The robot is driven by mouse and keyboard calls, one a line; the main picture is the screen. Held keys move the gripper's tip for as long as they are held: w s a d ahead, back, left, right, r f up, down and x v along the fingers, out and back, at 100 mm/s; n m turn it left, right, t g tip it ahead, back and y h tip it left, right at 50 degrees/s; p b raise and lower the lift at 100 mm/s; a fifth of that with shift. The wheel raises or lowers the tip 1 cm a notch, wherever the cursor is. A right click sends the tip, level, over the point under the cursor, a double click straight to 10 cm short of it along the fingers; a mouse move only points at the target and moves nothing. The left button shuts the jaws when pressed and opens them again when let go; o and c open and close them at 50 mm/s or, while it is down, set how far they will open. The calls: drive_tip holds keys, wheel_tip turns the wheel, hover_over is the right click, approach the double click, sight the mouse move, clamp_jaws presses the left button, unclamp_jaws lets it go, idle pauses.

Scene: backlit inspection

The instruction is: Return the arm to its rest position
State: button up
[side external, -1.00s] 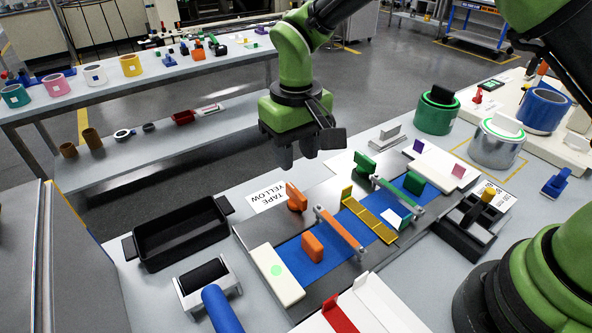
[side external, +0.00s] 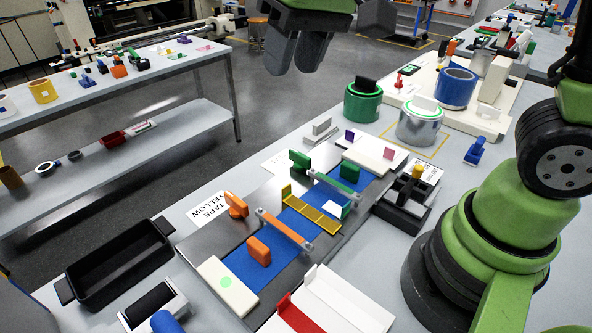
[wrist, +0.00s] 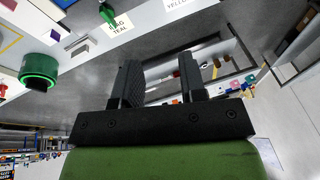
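My gripper (side external: 294,54) hangs high at the top edge of the side external view, above and behind the work fixture and clear of everything on the bench. In the wrist view its two dark fingers (wrist: 160,87) stand apart with nothing between them. Most of my upper arm is out of the side external frame. Below is the fixture with a blue strip (side external: 244,270), orange pieces (side external: 259,251), green pieces (side external: 349,172) and a yellow slotted piece (side external: 318,214). No rest position is marked in view.
A black tray (side external: 84,292) lies at the bench's left. A green roll (side external: 362,103), a silver roll (side external: 420,126) and a blue roll (side external: 456,88) stand at the back right. A second table (side external: 150,72) stands behind. The air around my gripper looks free.

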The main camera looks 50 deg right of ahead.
drive_tip(key=s+d+r+m+t, duration=0.1)
drive_tip(key=s+d+t, duration=0.1)
drive_tip(key=s, duration=0.5)
drive_tip(key=s+d+r+m+t, duration=0.1)
drive_tip(key=s+d+t, duration=0.1)
drive_tip(key=s, duration=0.4)
drive_tip(key=shift+s+r, duration=0.3)
drive_tip(key=shift+s, duration=0.1)
